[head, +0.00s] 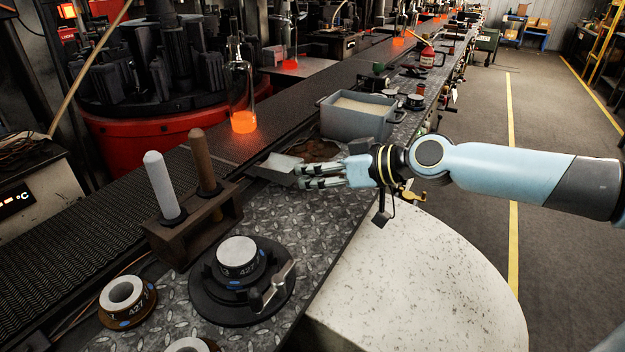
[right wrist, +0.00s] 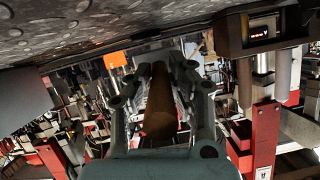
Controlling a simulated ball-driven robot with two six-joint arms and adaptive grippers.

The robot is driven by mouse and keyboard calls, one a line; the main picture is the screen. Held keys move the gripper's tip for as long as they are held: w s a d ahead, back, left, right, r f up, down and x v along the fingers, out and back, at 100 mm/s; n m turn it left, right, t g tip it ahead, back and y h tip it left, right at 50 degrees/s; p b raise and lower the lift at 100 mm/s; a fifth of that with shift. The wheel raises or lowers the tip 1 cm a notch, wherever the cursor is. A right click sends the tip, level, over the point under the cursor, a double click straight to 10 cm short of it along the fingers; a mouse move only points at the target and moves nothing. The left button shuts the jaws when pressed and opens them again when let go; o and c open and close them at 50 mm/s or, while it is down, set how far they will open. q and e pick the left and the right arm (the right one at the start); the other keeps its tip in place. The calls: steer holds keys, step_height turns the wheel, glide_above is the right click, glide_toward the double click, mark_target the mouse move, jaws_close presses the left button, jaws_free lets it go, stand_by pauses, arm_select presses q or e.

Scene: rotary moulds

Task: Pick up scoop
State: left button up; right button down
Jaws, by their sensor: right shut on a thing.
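My right gripper (head: 300,177) reaches in from the right over the edge of the metal bench, its fingers pointing left. It is shut on a brown, rod-like handle (right wrist: 160,105), which lies between its fingers in the right wrist view. I take this for the scoop's handle. A pale, flat piece (head: 283,163) shows just beyond the fingertips in the head view; I cannot tell whether it is part of the scoop. The fingers hide much of the held thing. My left gripper is not in view.
A grey bin (head: 358,117) of pale grains stands behind the gripper. A wooden rack (head: 196,222) holds two upright rods at left. A round mould (head: 240,280) with a clamp lever sits in front. A bottle with a glowing orange base (head: 242,100) stands further back.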

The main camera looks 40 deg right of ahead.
steer(key=d+r+b, duration=0.2)
steer(key=d, duration=0.1)
steer(key=w+d+r+b, duration=0.1)
steer(key=shift+d, duration=0.4)
steer(key=w+d+r+p, duration=0.1)
steer(key=d+r+p, duration=0.3)
steer(key=d, duration=0.2)
steer(key=shift+w+d+r, duration=0.15)
steer(key=shift+d+r, duration=0.15)
steer(key=shift+r, duration=0.05)
stand_by(1.2)
